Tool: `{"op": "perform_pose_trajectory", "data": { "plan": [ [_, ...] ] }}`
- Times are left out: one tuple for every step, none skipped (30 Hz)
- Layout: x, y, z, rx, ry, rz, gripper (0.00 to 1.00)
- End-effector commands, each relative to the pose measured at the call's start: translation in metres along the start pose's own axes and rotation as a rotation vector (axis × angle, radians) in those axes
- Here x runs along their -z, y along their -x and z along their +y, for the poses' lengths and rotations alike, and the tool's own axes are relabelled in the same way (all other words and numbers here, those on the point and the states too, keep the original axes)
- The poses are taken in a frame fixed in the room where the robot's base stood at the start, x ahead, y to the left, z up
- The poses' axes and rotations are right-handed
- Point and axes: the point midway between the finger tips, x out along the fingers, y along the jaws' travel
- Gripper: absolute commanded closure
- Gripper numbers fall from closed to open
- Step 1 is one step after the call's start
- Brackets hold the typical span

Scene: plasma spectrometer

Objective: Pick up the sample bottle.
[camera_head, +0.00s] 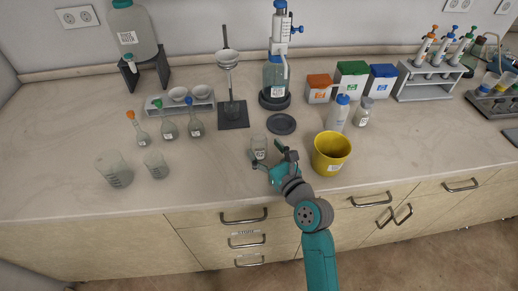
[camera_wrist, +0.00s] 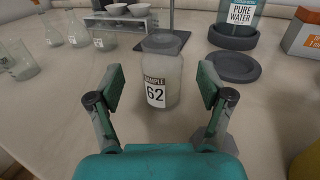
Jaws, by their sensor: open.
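The sample bottle (camera_wrist: 161,75) is a clear, squat bottle with a white label reading "SAMPLE 62". It stands upright on the bench just beyond my gripper's fingertips in the wrist view. In the head view the sample bottle (camera_head: 259,147) is at the front middle of the bench, left of my gripper. My gripper (camera_wrist: 160,88) is open and empty, with one finger to each side of the bottle's line and no contact visible. In the head view my gripper (camera_head: 268,156) is low over the bench, right beside the bottle.
A yellow bin (camera_head: 332,152) stands close to the right of my gripper. A dark round disc (camera_head: 281,124) and a stand base (camera_head: 233,115) lie behind the bottle. Glass beakers (camera_head: 113,168) and stoppered flasks stand to the left. Bare bench lies between them and the bottle.

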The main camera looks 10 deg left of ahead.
Motion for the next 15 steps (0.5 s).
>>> {"op": "perform_pose_trajectory", "data": {
  "plan": [
    [0.0, -0.006, 0.0, -0.001, 0.0, 0.0, 0.21],
    [0.0, -0.01, 0.0, -0.001, 0.0, 0.0, 0.21],
    [0.0, -0.016, -0.001, -0.002, 0.001, -0.001, 0.21],
    [0.0, -0.021, -0.001, -0.002, 0.001, 0.0, 0.21],
    [0.001, -0.025, -0.001, -0.002, 0.001, 0.001, 0.21],
    [0.0, -0.03, -0.002, -0.002, 0.002, 0.0, 0.21],
    [0.001, -0.034, -0.002, -0.001, 0.002, 0.0, 0.21],
    [0.001, -0.038, -0.002, -0.001, 0.002, 0.001, 0.21],
    [0.001, -0.041, -0.002, 0.0, 0.002, 0.0, 0.21],
    [0.001, -0.044, -0.002, 0.0, 0.002, 0.0, 0.21],
    [0.001, -0.045, -0.002, 0.0, 0.002, 0.0, 0.21],
    [0.001, -0.047, -0.002, 0.0, 0.001, 0.0, 0.21],
    [0.001, -0.048, -0.002, 0.0, 0.001, 0.0, 0.21],
    [0.001, -0.048, -0.002, 0.0, 0.001, 0.001, 0.21],
    [0.001, -0.048, -0.002, 0.0, 0.001, 0.001, 0.21]
  ]
}}
